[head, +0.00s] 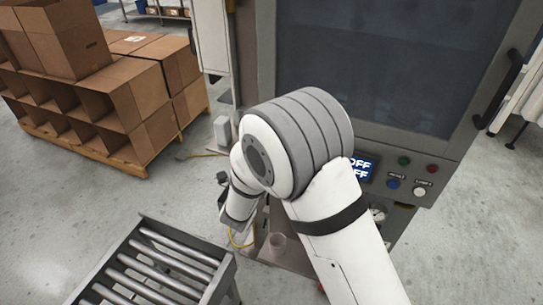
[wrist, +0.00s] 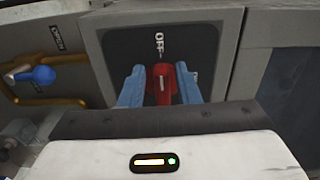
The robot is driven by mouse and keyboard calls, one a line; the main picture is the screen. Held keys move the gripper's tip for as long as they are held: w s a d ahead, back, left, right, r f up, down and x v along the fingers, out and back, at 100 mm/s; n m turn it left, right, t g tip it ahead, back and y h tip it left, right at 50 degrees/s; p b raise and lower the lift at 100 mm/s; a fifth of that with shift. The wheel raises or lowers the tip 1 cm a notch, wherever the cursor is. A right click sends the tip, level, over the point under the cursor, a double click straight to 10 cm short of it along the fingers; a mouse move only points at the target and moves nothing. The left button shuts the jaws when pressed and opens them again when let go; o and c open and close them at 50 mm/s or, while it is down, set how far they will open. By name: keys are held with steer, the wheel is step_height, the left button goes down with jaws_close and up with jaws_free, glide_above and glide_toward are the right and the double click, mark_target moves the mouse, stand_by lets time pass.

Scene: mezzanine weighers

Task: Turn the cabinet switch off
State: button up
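The red cabinet switch (wrist: 162,84) sits on a dark plate (wrist: 203,45) in the middle of the wrist view, with the word OFF printed above it. Its grip stands about upright, with a pale mark on its face. My gripper (wrist: 160,76) has its two blue fingers on either side of the switch, one left and one right. Narrow gaps seem to show between the fingers and the red grip, so it looks open around it. In the head view my arm hides the switch and most of the gripper.
A blue valve handle (wrist: 43,75) on a yellow pipe is left of the switch. A roller conveyor (head: 150,268) and a pallet of boxes (head: 135,100) stand left.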

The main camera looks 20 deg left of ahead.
steer(key=shift+o, duration=0.8)
steer(key=s+b, duration=0.2)
steer(key=s, duration=0.5)
steer(key=shift+s, duration=0.4)
